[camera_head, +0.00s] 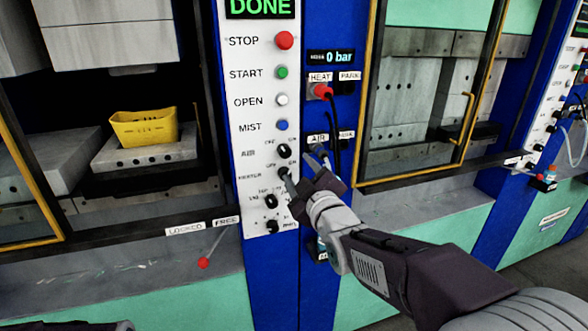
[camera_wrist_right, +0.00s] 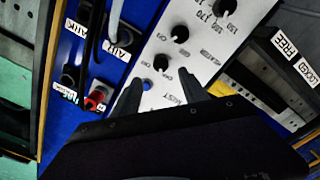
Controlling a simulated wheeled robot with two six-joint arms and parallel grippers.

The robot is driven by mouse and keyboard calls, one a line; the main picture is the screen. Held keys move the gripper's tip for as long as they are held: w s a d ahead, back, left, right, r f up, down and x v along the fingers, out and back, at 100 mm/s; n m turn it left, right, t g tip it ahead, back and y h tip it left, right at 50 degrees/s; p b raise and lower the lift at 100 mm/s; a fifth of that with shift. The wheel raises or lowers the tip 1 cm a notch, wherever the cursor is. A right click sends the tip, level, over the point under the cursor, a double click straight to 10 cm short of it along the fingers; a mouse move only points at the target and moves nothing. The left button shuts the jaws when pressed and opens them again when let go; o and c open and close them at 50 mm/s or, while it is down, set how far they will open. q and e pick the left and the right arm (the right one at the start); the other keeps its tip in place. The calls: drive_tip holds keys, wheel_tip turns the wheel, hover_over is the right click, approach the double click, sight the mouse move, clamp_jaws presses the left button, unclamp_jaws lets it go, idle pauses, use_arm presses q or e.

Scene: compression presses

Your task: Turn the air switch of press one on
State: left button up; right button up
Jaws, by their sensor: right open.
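Press one's control panel (camera_head: 253,110) is white, with a column of buttons and black knobs. The air switch (camera_head: 284,151) is a small black knob below the blue MIST button (camera_head: 281,125); it also shows in the right wrist view (camera_wrist_right: 161,62). Which way it points is too small to tell. My right gripper (camera_head: 302,168) is open and empty in front of the panel, just below and right of the air switch. In the right wrist view its fingers (camera_wrist_right: 160,92) straddle the area around the blue button, with the air knob beyond. Contact cannot be told.
The heater knob (camera_head: 284,172) sits directly below, close to a fingertip. A red plug (camera_head: 322,91) and black hoses hang right of the panel. A red-tipped lever (camera_head: 204,263) sticks out lower left. A yellow container (camera_head: 145,128) stands inside the open press. The display reads DONE.

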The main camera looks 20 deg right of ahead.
sight(285, 154)
drive_tip(key=w, duration=0.2)
drive_tip(key=w+p, duration=0.1)
drive_tip(key=w, duration=0.1)
drive_tip(key=shift+w+r, duration=0.2)
drive_tip(key=shift+w, duration=0.15)
drive_tip(key=w, duration=0.2)
drive_tip(key=w+a+p, duration=0.1)
drive_tip(key=w, duration=0.1)
drive_tip(key=shift+w+f, duration=0.15)
drive_tip(key=shift+w, duration=0.1)
drive_tip(key=shift+s+d, duration=0.1)
drive_tip(key=shift+d, duration=0.15)
use_arm(q)
wheel_tip(285, 154, up, 2)
drive_tip(key=shift+a+r, duration=0.1)
drive_tip(key=shift+r, duration=0.1)
use_arm(e)
clamp_jaws()
